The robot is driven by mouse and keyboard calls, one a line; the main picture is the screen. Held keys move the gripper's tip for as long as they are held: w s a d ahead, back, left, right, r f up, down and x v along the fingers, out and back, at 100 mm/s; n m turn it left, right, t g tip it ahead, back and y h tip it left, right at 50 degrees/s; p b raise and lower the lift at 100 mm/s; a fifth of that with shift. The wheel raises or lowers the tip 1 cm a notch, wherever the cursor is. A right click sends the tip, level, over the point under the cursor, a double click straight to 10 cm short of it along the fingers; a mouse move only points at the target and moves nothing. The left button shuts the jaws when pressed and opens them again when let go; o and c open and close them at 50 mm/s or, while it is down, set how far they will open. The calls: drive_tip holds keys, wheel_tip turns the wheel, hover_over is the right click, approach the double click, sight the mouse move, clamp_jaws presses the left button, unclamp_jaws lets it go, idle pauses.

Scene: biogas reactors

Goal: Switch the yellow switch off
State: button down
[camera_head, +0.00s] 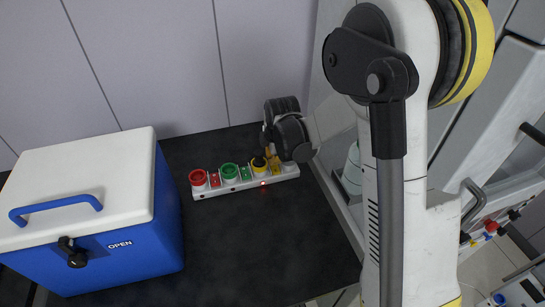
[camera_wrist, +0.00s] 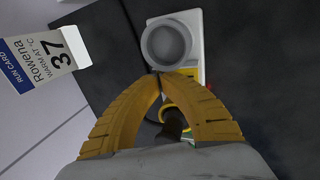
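A white power strip (camera_head: 243,182) lies on the dark counter. It carries red, green and yellow round sockets with coloured switches between them. The yellow switch (camera_head: 276,168) is near the strip's right end, beside the yellow socket (camera_head: 259,166), which holds a black plug. My gripper (camera_head: 270,154) is low over this end. In the wrist view, the yellow fingertips (camera_wrist: 160,74) are together, with nothing seen between them. A yellow patch, likely the switch (camera_wrist: 188,73), shows just beside the tips and is partly hidden. Contact and switch position cannot be told.
A blue cooler box (camera_head: 120,245) with a white lid stands left of the strip. A grey round socket (camera_wrist: 167,45) is at the strip's end. A small red light (camera_head: 263,184) shows by the strip. A run card (camera_wrist: 42,55) is at left. The counter's front is clear.

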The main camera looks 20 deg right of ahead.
drive_tip(key=shift+w+f+g, duration=0.4)
drive_tip(key=shift+f+g, duration=0.2)
drive_tip(key=shift+g, duration=0.2)
drive_tip(key=shift+s, duration=0.1)
drive_tip(key=shift+r, duration=0.15)
drive_tip(key=shift+r+p, duration=0.35)
drive_tip(key=shift+r, duration=0.4)
